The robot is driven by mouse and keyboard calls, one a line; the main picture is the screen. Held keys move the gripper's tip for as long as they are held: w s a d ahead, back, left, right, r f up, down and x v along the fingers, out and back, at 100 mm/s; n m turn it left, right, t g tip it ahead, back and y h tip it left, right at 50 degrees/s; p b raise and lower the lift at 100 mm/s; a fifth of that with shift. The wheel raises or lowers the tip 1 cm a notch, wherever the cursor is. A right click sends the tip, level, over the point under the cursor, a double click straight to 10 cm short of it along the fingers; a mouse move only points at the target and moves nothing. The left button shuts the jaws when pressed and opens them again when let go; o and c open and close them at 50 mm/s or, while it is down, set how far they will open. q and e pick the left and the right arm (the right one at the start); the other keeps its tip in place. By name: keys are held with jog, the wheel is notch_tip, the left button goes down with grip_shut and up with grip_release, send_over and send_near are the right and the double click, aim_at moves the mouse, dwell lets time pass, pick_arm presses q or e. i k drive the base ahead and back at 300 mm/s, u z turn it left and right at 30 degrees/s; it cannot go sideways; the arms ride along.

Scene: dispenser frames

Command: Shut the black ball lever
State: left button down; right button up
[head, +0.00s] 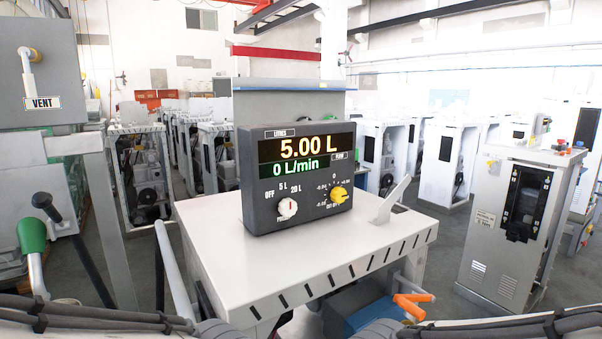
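The black ball lever (44,204) is at the left edge of the head view. Its black knob is at the upper left, and its dark shaft slants down to the right. Its lower end and pivot are not clear. A green handle (32,236) on a pale curved rod stands just below and left of the knob. Neither gripper's fingers can be made out. Only parts of my arms, with black cables, show along the bottom edge, apart from the lever's knob.
A white table (330,262) bears a dark display box (298,175) reading 5.00 L and 0 L/min. A pale rod (172,270) stands left of the table. An orange handle (412,305) is at its lower right. A grey VENT box (42,75) is at upper left.

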aim_at(40, 199)
jog(key=u, duration=0.6)
jog(key=k, duration=0.75)
jog(key=z, duration=0.05)
